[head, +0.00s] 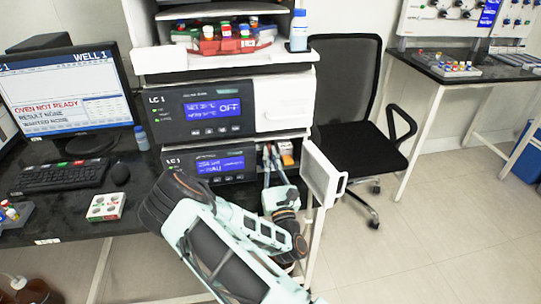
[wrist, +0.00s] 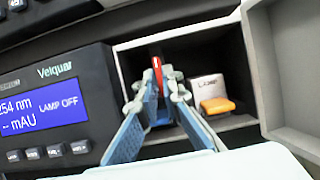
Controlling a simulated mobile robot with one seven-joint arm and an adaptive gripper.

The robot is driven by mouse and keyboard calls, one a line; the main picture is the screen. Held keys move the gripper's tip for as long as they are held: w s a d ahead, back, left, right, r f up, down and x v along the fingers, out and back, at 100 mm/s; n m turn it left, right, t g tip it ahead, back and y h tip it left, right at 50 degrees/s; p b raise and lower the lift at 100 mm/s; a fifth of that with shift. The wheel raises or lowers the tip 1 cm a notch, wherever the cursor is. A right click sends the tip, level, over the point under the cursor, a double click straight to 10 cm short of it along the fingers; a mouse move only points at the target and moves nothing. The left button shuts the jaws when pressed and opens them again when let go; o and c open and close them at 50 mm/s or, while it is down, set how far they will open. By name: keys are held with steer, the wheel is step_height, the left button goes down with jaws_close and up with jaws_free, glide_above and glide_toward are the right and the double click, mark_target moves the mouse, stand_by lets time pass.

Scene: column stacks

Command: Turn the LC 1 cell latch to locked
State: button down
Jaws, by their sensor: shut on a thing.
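The lower LC 1 module (head: 210,165) has an open compartment (wrist: 190,52) to the right of its blue display, which also shows in the wrist view (wrist: 42,102). A slim red and dark lever (wrist: 157,68), apparently the cell latch, stands nearly upright inside, at the left. My gripper (wrist: 160,88) reaches into the compartment with its fingertips closed on this lever; in the head view my gripper (head: 272,156) is small and partly covers the opening. The lever's lower end is partly hidden by the fingers. I cannot read a locked or unlocked mark.
A pale block (wrist: 207,85) with an orange tab (wrist: 217,105) sits right of the fingers in the compartment. The white door (head: 322,172) hangs open to the right. The upper LC 1 module (head: 205,105) is directly above. A chair (head: 345,110) stands behind the door.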

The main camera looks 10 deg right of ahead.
steer(key=c, duration=2.1)
jaws_free()
steer(key=shift+s, duration=0.1)
steer(key=v, duration=1.2)
steer(key=shift+d, duration=0.1)
